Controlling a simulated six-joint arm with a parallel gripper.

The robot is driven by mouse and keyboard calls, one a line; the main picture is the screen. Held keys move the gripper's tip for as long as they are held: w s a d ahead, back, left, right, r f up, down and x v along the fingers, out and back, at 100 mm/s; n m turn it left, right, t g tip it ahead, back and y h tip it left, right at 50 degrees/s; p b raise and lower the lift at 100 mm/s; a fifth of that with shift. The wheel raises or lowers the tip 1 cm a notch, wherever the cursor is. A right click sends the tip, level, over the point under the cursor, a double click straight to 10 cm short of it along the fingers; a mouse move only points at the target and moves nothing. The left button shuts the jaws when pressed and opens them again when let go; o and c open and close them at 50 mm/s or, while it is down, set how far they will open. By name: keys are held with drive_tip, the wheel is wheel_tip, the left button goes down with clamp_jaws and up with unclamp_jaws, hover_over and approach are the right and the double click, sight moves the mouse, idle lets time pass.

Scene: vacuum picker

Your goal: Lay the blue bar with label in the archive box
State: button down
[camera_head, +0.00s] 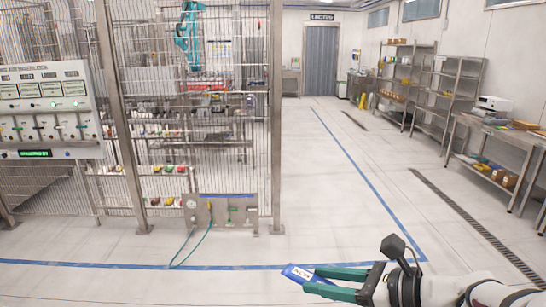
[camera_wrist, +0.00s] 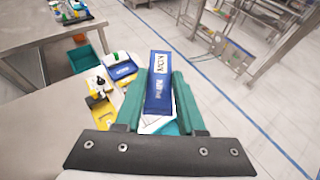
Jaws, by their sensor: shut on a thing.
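My gripper (camera_head: 312,279), with green fingers, is at the lower right of the head view. It is shut on a blue bar with a white label (camera_head: 297,272). In the wrist view the bar (camera_wrist: 158,97) lies lengthwise between the two fingers (camera_wrist: 160,85), label side towards the camera, held above the floor. A white object shows partly under the bar's near end; I cannot tell what it is. I cannot make out which container is the archive box in either view.
In the wrist view a metal table (camera_wrist: 45,18) fills the upper left. A mesh cage (camera_head: 190,100) stands at left in the head view. The middle floor is clear.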

sight(319, 277)
drive_tip(key=r+m+t+h, duration=0.1)
drive_tip(key=r+m+h, duration=0.1)
drive_tip(key=w+r+m+t+h, duration=0.1)
drive_tip(key=r+m+t+h, duration=0.1)
drive_tip(key=r, duration=0.1)
drive_tip(key=r+m+t+h, duration=0.1)
drive_tip(key=r+m+h, duration=0.1)
drive_tip(key=r, duration=0.1)
drive_tip(key=shift+w+a+r+t, duration=0.1)
drive_tip(key=shift+w+a+t, duration=0.2)
drive_tip(key=shift+w, duration=0.05)
drive_tip(key=shift+s+d+r+m+h, duration=0.1)
drive_tip(key=shift+d+r+m+h, duration=0.15)
drive_tip(key=shift+r+m+h, duration=0.3)
drive_tip(key=shift+f, duration=0.15)
